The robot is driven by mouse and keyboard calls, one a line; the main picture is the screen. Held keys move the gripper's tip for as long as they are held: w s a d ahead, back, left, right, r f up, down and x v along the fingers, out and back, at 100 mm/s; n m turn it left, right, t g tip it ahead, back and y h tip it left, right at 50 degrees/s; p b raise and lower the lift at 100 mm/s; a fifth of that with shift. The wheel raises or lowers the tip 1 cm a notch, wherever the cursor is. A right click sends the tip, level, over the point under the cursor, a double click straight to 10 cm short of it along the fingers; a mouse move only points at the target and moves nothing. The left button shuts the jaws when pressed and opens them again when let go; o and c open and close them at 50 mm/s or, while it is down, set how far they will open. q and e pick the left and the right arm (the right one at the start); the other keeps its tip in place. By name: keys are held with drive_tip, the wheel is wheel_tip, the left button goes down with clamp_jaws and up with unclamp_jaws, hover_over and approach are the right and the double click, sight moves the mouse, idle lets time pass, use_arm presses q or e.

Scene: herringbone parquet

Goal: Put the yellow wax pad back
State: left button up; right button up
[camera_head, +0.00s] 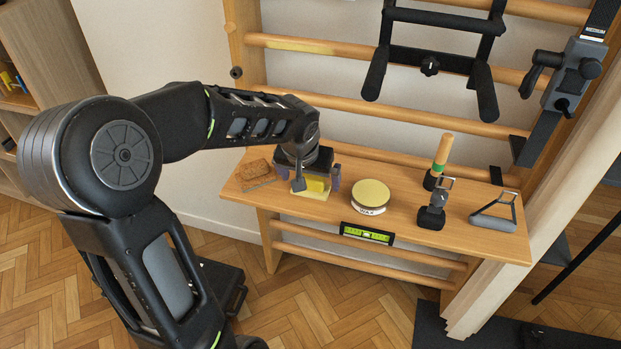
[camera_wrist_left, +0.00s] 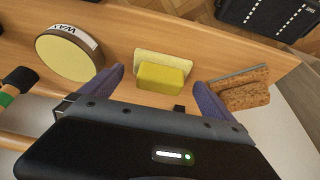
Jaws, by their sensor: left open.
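The yellow wax pad (camera_wrist_left: 162,77) lies on the wooden bench on a pale yellow base; in the head view the yellow pad (camera_head: 315,186) is partly hidden by my gripper. My left gripper (camera_head: 317,185) is above the pad with its fingers apart, one on each side of it. In the wrist view, my left gripper (camera_wrist_left: 158,88) is open and empty, and the pad sits between the two purple fingers without visible contact. A round wax tin (camera_head: 370,196) with a yellow top stands just right of the gripper; it also shows in the wrist view (camera_wrist_left: 68,55). My right gripper is out of view.
A brown cork-like block (camera_head: 255,174) lies left of the gripper. A green spirit level (camera_head: 367,233) is at the bench's front edge. A black clamp-like tool (camera_head: 434,207), a green-and-wood handle (camera_head: 441,158) and a triangular handle (camera_head: 494,217) stand to the right. Wooden wall bars rise behind.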

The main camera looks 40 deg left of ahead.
use_arm(q)
drive_tip(key=v, duration=1.1)
idle(0.5)
